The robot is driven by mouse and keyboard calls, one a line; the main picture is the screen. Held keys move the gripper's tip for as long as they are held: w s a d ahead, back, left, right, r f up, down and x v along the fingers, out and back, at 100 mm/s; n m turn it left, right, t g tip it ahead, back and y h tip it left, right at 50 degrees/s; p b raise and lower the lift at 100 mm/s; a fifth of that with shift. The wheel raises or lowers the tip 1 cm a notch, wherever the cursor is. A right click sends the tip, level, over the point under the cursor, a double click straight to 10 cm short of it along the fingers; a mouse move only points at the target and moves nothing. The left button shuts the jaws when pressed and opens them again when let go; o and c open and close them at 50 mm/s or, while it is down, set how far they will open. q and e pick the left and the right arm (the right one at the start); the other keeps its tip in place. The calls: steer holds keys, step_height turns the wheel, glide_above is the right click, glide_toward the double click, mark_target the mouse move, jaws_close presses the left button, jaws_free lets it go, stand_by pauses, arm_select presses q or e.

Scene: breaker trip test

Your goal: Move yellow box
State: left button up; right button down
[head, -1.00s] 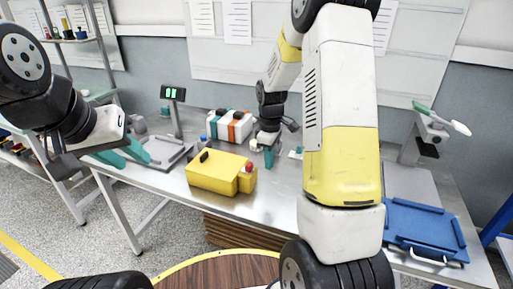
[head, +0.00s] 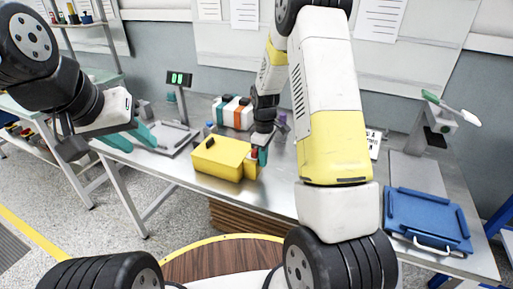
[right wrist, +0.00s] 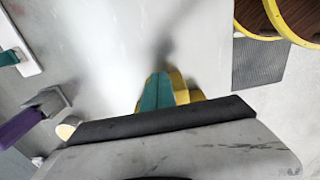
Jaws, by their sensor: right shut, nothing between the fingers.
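The yellow box (head: 218,158) lies on the metal table, with a dark piece on its top and a smaller yellow part at its right end. My right gripper (head: 263,155) is shut and empty, its teal fingers close beside that right end. In the right wrist view the closed teal fingers (right wrist: 157,92) overlap yellow surfaces of the box (right wrist: 180,88); I cannot tell whether they touch. A red knob by the right end is partly hidden by the fingers. My left gripper (head: 130,138) is open and empty, left of the box near the scale.
A scale (head: 172,140) with a lit display (head: 179,79) stands left of the box. A white, teal and orange case (head: 233,113) is behind it. A blue tray (head: 428,220) lies at the right. My right arm hides part of the table's middle.

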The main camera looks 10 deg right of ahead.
mark_target(233, 151)
steer(key=w+a, duration=0.2)
steer(key=a, duration=0.1)
steer(key=w+a, duration=0.2)
steer(key=a, duration=0.1)
steer(key=w+a, duration=0.2)
steer(key=a, duration=0.2)
steer(key=shift+w, duration=0.4)
